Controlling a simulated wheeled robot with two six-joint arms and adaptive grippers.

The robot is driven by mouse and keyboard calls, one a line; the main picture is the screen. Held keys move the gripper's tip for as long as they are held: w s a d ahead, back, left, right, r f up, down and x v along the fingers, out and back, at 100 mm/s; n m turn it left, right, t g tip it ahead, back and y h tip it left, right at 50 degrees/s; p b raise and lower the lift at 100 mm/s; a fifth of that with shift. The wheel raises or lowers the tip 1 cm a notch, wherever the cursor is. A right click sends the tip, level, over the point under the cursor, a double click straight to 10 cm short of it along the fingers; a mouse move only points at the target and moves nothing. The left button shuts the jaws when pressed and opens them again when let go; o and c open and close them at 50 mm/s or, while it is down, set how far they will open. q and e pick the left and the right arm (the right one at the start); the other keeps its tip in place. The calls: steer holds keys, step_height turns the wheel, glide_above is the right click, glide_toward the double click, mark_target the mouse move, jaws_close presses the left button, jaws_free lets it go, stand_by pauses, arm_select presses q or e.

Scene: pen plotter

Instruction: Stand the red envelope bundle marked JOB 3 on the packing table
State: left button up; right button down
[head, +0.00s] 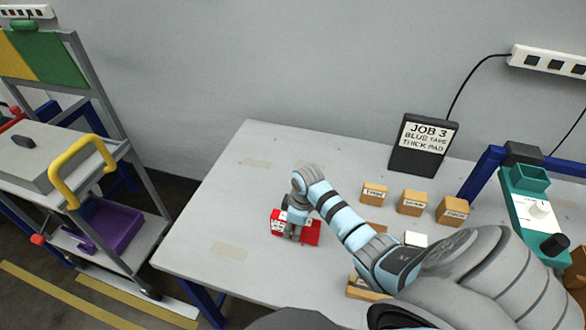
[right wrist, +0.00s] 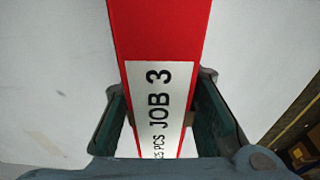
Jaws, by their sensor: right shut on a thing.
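The red envelope bundle (head: 311,239) is at the left-middle of the packing table (head: 215,215), in my right gripper (head: 294,231). In the right wrist view the red bundle (right wrist: 160,32) lies between the two fingers of my right gripper (right wrist: 160,125), which are shut on its sides. Its white label (right wrist: 155,108) reads JOB 3, with smaller print partly cut off. The bundle looks at or close to the tabletop; I cannot tell whether it touches it. My left gripper is not in view.
Small cardboard boxes (head: 411,203) stand right of my right arm. A dark sign (head: 424,143) reading JOB 3 is at the back edge. A teal device (head: 530,205) is at the right. A cart with a yellow handle (head: 80,170) stands left. The table's left part is clear except tape marks.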

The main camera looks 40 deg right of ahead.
steer(key=shift+a+f, duration=0.1)
steer(key=shift+f, duration=0.15)
steer(key=c, duration=1.3)
jaws_free()
steer(key=r+p, duration=0.1)
steer(key=r, duration=0.3)
steer(key=s+r+p, duration=0.1)
steer(key=r, duration=0.3)
steer(key=d+r, duration=0.1)
steer(key=r, duration=0.3)
steer(key=shift+s+r+p, duration=0.15)
steer(key=shift+s+p, duration=0.05)
steer(key=shift+p, duration=0.2)
